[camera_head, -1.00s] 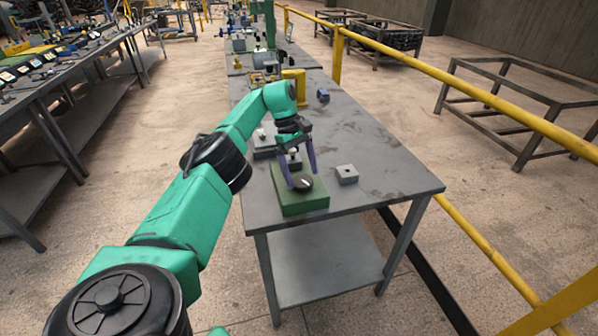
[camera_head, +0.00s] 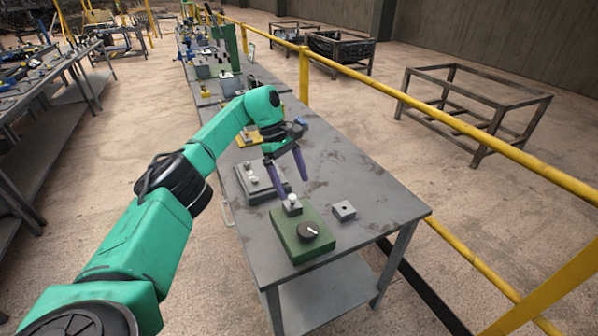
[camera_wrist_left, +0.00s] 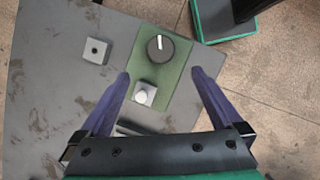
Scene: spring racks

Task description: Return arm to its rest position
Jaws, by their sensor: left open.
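My left arm comes in from the left in the head view, with its gripper (camera_head: 286,185) above the grey table (camera_head: 375,200). The gripper is open and empty, its two purple fingers apart. Below it is a green box (camera_head: 287,234) with a black dial (camera_head: 308,231) that has a white mark, and a small grey block with a white knob (camera_head: 293,203). In the left wrist view the fingers (camera_wrist_left: 160,85) spread on either side of the green box (camera_wrist_left: 180,85), with the dial (camera_wrist_left: 160,48) and white knob (camera_wrist_left: 141,96) between them. My right gripper is not in view.
A small grey block with a hole (camera_head: 344,210) sits right of the green box. A grey box (camera_head: 255,184) stands behind it on the left. A yellow railing (camera_head: 480,138) runs along the table's right side. Another workbench (camera_head: 60,85) is at far left.

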